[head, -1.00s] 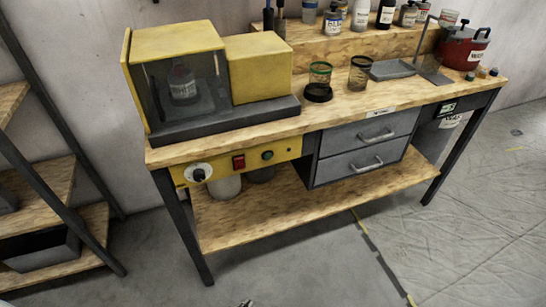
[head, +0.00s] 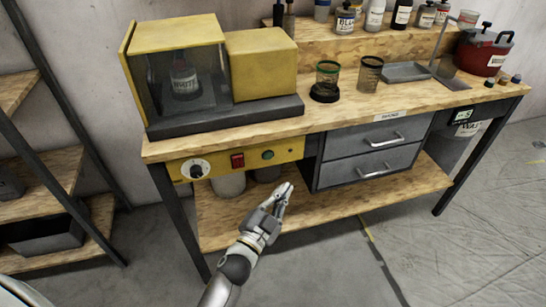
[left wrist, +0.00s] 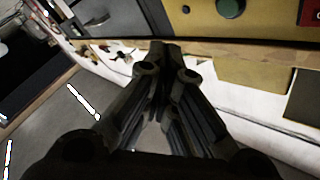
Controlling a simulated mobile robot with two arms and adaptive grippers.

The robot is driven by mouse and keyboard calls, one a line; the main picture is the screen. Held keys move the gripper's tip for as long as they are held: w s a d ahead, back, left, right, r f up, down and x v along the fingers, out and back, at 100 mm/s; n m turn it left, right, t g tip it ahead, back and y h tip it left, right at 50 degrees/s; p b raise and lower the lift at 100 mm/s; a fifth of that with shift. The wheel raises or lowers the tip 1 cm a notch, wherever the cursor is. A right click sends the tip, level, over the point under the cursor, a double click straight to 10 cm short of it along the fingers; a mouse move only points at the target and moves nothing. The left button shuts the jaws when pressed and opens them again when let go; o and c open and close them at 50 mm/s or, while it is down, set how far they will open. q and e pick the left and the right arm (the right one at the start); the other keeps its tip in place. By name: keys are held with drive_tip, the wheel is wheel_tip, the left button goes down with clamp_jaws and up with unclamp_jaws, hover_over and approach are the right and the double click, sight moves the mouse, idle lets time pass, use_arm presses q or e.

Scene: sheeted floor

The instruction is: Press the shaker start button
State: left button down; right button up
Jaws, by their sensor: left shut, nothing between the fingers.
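The shaker (head: 175,75) is a yellow and grey machine with a clear-fronted box, at the left of the bench top. A labelled bottle (head: 184,78) stands inside it. Its yellow control panel (head: 220,164) hangs under the bench edge, with a white dial (head: 196,169), a red switch (head: 237,160) and a round green button (head: 267,155). The green button also shows at the top of the left wrist view (left wrist: 229,8). My left gripper (head: 286,188) is shut and empty, below and right of the green button, apart from the panel. My right gripper is not in view.
Grey drawers (head: 370,150) with bar handles are right of the panel. A lower wooden shelf (head: 330,205) runs under the bench. Jars, a tray (head: 405,72) and a red pot (head: 484,50) stand on the bench top. A shelf rack (head: 50,170) stands at the left.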

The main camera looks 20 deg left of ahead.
sight(268, 156)
use_arm(q)
drive_tip(key=shift+r, duration=0.75)
drive_tip(key=shift+w, duration=0.1)
drive_tip(key=w+a, duration=0.5)
drive_tip(key=w, duration=0.2)
drive_tip(key=shift+b, duration=0.35)
drive_tip(key=shift+w, duration=0.25)
idle(0.8)
drive_tip(key=shift+w+a, duration=0.15)
drive_tip(key=shift+w, duration=0.05)
